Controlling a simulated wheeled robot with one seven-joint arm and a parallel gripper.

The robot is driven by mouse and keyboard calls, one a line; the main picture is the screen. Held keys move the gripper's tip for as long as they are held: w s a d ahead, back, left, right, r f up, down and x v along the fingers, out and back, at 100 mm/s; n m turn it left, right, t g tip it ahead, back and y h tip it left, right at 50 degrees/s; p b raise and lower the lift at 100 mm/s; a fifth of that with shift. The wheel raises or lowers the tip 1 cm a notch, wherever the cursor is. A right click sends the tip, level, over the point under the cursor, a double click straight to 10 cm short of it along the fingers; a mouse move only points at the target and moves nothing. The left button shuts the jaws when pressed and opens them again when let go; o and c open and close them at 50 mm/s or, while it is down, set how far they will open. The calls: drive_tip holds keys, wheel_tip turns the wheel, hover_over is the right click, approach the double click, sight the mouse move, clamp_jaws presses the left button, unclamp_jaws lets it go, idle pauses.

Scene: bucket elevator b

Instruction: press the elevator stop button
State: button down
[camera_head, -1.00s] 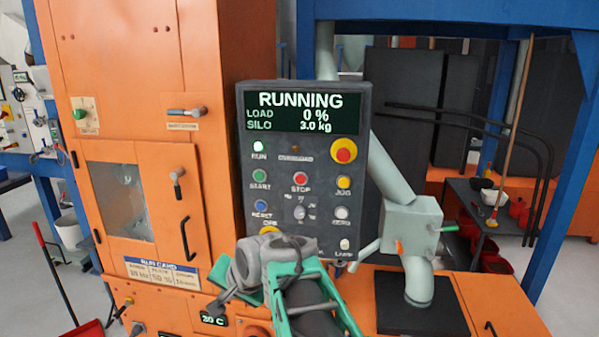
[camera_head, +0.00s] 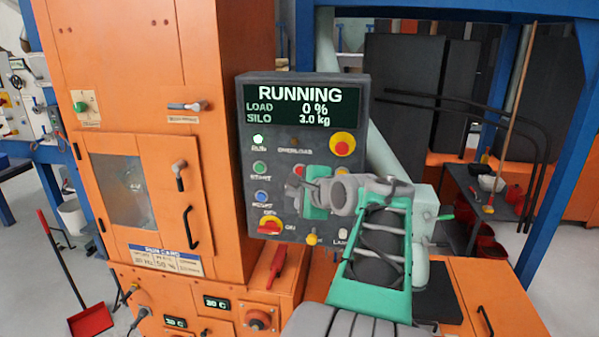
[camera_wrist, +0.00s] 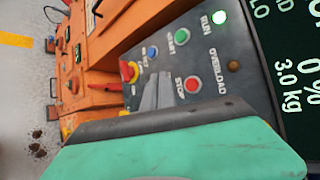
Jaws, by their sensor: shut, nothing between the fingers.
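The control panel (camera_head: 361,85) stands upright in the head view, with its display (camera_head: 300,107) reading RUNNING, load 0 %, silo 3.0 kg. The red stop button (camera_wrist: 192,84) shows in the wrist view, labelled STOP. My gripper (camera_head: 296,189) is shut and empty, in front of the middle of the panel by the stop button's row. Whether it touches the panel cannot be told.
Near it are the green start button (camera_head: 259,168), the blue reset button (camera_head: 261,196), a red-and-yellow mushroom button (camera_head: 342,144) and a red-and-yellow off/on switch (camera_head: 270,226). The green run lamp (camera_head: 258,141) is lit. An orange cabinet (camera_head: 150,50) stands on the left.

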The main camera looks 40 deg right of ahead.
sight(300, 171)
drive_tip(key=w+d+p, duration=0.3)
drive_tip(key=w+d, duration=0.1)
drive_tip(key=d, duration=0.2)
drive_tip(key=shift+w, duration=0.4)
drive_tip(key=shift+d, duration=0.1)
idle(1.6)
drive_tip(key=shift+w+d+p, duration=0.25)
drive_tip(key=shift+d+p, duration=0.1)
drive_tip(key=shift+p, duration=0.1)
drive_tip(key=shift+w+d+p, duration=0.25)
drive_tip(key=shift+d+p, duration=0.1)
idle(0.4)
drive_tip(key=shift+a, duration=0.1)
drive_tip(key=shift+s+a, duration=0.5)
drive_tip(key=shift+a, duration=0.05)
drive_tip(key=shift+b, duration=0.3)
